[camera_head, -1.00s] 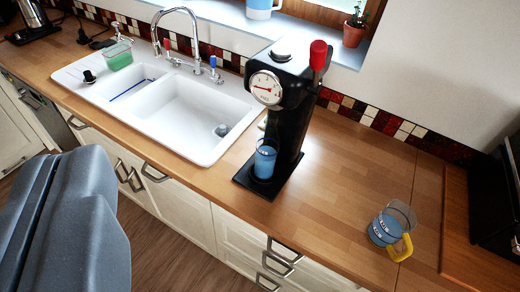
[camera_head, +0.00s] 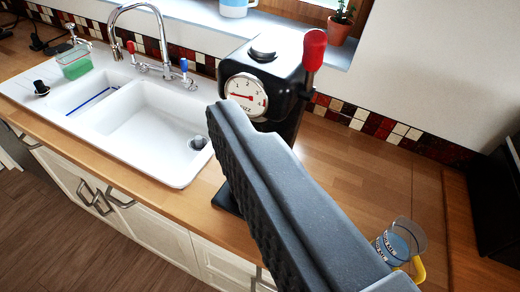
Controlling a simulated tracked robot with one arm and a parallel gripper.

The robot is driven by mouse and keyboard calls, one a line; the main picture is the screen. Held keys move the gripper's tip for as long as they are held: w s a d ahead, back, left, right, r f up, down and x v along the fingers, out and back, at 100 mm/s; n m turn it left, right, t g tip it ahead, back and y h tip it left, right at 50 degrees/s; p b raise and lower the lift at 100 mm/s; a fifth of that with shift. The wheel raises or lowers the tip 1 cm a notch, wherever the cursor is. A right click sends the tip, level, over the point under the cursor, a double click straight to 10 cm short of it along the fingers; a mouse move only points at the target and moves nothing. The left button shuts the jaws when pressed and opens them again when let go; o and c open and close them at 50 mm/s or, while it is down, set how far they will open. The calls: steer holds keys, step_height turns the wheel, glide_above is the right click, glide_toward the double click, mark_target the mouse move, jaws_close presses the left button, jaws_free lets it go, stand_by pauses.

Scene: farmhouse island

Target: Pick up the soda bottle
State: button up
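The black soda machine (camera_head: 283,72) stands on the wooden counter, with a round white gauge and a red-knobbed lever. The blue-filled container at its base, which may be the soda bottle, is hidden behind my gripper. My gripper (camera_head: 225,115) shows as one large dark grey finger with a ribbed pad. It reaches from the bottom right up across the front of the machine. The other finger cannot be made out, and whether the two touch the container cannot be seen.
A clear mug (camera_head: 402,241) with blue liquid and a yellow handle stands on the counter at the right. A white double sink (camera_head: 150,130) with a tap lies to the left. A dark appliance (camera_head: 497,205) is at the right edge.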

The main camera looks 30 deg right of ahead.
steer(key=w+d+f+h, duration=0.1)
steer(key=w+d+f, duration=0.55)
steer(key=f, duration=0.35)
steer(key=w+d+f, duration=0.5)
steer(key=w+f, duration=0.2)
steer(key=f, duration=0.3)
steer(key=d+f+m+t, duration=0.1)
steer(key=d+f, duration=0.3)
steer(key=f, duration=0.8)
steer(key=d+f+t, duration=0.1)
steer(key=d+f, duration=0.4)
steer(key=f, duration=0.6)
steer(key=w+d+p, duration=0.1)
steer(key=w+d, duration=0.1)
steer(key=w, duration=1.1)
steer(key=shift+w+r, duration=0.3)
steer(key=shift+w, duration=0.05)
steer(key=c, duration=1.4)
steer(key=shift+o, duration=0.2)
steer(key=shift+r, duration=0.1)
